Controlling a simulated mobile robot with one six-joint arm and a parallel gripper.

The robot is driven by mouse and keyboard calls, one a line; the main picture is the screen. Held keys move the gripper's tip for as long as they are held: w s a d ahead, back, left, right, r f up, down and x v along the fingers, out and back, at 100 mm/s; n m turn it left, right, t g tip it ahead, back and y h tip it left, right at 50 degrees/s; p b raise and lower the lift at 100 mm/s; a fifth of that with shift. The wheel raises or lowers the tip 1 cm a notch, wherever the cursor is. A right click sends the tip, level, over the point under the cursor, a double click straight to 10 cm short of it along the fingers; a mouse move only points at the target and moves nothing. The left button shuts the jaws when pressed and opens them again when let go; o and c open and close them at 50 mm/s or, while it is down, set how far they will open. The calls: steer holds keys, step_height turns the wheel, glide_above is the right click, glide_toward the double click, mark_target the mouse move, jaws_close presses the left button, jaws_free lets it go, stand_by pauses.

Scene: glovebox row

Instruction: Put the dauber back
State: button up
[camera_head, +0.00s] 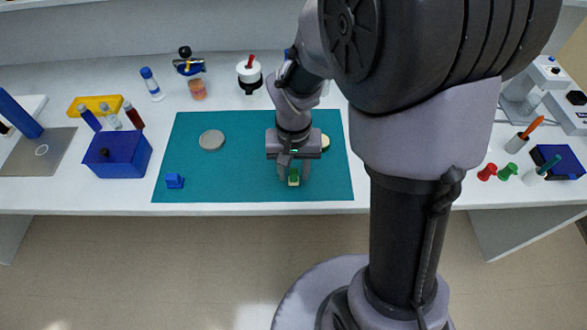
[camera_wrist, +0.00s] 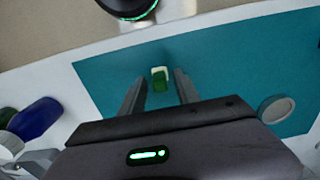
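A small green block with a cream end (camera_head: 293,178), which looks like the dauber, is on the teal mat (camera_head: 235,185) near its front edge. In the wrist view the dauber (camera_wrist: 160,83) lies between the two fingers of my gripper (camera_wrist: 159,75), with a gap on each side. My gripper (camera_head: 292,172) is low over the mat, open, with its fingers on either side of the dauber. A small blue block (camera_head: 174,181) sits at the mat's front left; I cannot tell whether it is the dauber's holder.
A grey disc (camera_head: 211,140) lies on the mat; a cream round thing (camera_head: 325,142) is partly hidden behind my gripper. A blue bin (camera_head: 118,156), a yellow rack (camera_head: 96,104) and bottles stand left. Red and green pieces (camera_head: 487,172) and a pen cup (camera_head: 516,144) are right.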

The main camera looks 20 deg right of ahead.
mark_target(293, 173)
step_height(293, 173, up, 14)
steer(key=p, duration=0.5)
steer(key=s+a+r+t+y, duration=0.1)
steer(key=s+a+r+t, duration=0.1)
steer(key=s+r, duration=0.3)
steer(key=s+a+r+t+y, duration=0.1)
steer(key=s+a+r+t, duration=0.1)
steer(key=s+r, duration=0.3)
steer(key=s+t, duration=0.1)
steer(key=s, duration=0.1)
steer(key=shift+s+r+m+t, duration=0.15)
steer(key=shift+s+m+t, duration=0.25)
